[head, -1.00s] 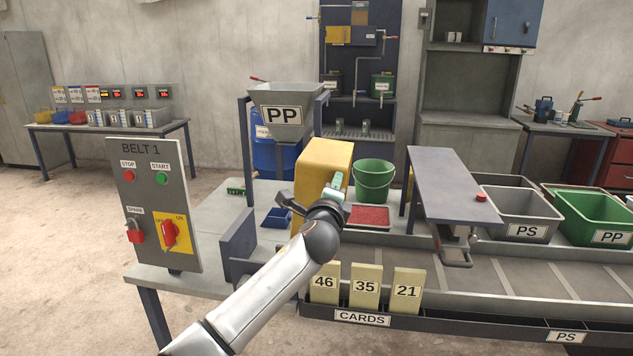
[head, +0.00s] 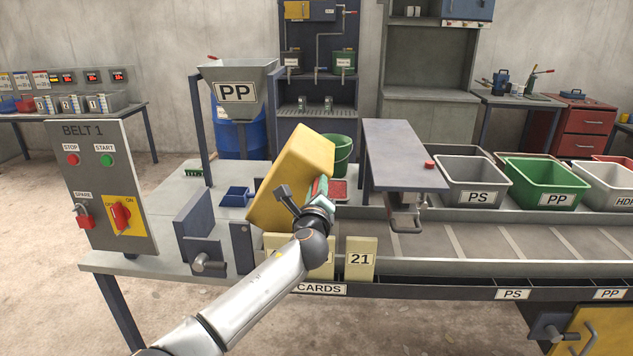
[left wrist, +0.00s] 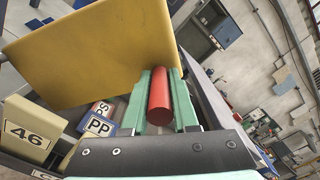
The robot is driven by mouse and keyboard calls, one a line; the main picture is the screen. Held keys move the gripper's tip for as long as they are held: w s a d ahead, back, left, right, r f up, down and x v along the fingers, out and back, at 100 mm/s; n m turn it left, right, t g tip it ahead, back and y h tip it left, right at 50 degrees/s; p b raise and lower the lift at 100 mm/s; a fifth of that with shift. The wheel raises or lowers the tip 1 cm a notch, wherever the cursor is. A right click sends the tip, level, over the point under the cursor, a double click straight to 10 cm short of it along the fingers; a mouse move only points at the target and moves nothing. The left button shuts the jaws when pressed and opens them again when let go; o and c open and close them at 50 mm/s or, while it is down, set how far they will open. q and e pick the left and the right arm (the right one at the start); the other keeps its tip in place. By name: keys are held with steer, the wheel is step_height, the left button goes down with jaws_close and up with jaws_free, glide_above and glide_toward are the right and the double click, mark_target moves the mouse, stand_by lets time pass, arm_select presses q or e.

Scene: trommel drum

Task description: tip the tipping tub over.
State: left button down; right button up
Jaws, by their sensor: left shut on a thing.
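The tipping tub (head: 293,175) is a yellow box on the table. It is tilted clockwise in the head view, its top leaning right. In the left wrist view its plain yellow side (left wrist: 105,50) fills the upper left; its inside is hidden. My left gripper (head: 319,189) is at the tub's near right side, shut on the red handle (left wrist: 159,95), a round bar lying between the green fingers in the left wrist view. My right gripper is not in view.
A green bucket (head: 341,153) and a red tray (head: 338,188) stand behind the tub. A raised grey plate (head: 402,150) is to the right. Number cards (head: 360,258) stand in front. The BELT 1 panel (head: 100,190) is at the left.

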arm_select(q)
steer(key=shift+d+f+m, duration=0.4)
steer(key=shift+f, duration=0.15)
steer(key=shift+s+f, duration=0.1)
steer(key=shift+f, duration=0.05)
steer(key=c, duration=0.7)
jaws_free()
steer(key=shift+s+a+p, duration=0.1)
steer(key=shift+s+a, duration=0.05)
steer(key=shift+s, duration=1.9)
steer(key=shift+s+a+p, duration=0.15)
steer(key=shift+s, duration=1.95)
steer(key=shift+s+a+p, duration=0.1)
steer(key=shift+s+a, duration=0.05)
steer(key=shift+s, duration=1.9)
